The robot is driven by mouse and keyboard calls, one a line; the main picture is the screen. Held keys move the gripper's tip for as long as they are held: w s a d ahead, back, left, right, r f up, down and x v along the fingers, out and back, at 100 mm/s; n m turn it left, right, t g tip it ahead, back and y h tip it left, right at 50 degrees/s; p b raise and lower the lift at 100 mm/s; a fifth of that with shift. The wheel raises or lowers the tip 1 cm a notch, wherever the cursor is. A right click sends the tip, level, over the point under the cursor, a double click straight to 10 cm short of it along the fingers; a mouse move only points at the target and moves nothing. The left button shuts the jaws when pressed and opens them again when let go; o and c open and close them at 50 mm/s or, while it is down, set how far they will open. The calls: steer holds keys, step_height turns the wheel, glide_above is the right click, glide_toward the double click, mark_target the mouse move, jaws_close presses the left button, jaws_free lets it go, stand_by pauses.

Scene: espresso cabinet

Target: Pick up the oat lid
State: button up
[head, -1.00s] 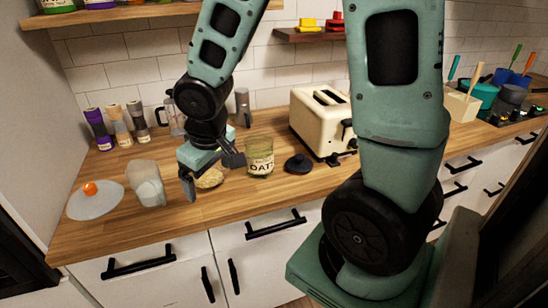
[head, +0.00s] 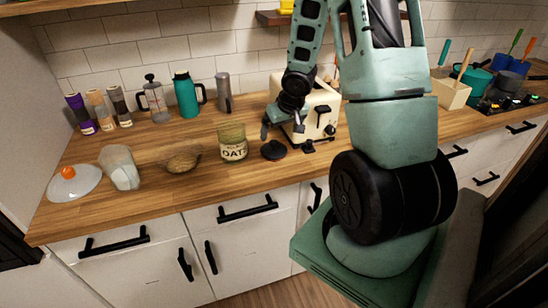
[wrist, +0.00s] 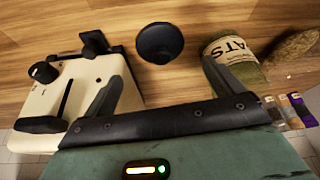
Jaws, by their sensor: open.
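The oat lid, a round black lid with a knob (head: 273,150), lies on the wooden counter between the oats jar and the toaster. It also shows in the wrist view (wrist: 160,43), beyond and between my fingers. The glass oats jar (head: 233,144), labelled OATS, stands open just left of the lid; it shows in the wrist view too (wrist: 232,57). My gripper (head: 283,128) is above the counter by the lid, in front of the toaster. In the wrist view its fingers (wrist: 170,85) are spread wide with nothing between them.
A teal flask (head: 187,97) is behind.

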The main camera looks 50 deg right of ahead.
mark_target(276, 144)
steer(key=b+x, duration=0.1)
steer(key=x, duration=0.4)
steer(key=shift+w+f, duration=0.15)
steer(key=b+x, duration=0.1)
steer(key=x, duration=0.4)
steer(key=shift+d, duration=0.1)
steer(key=c, duration=0.7)
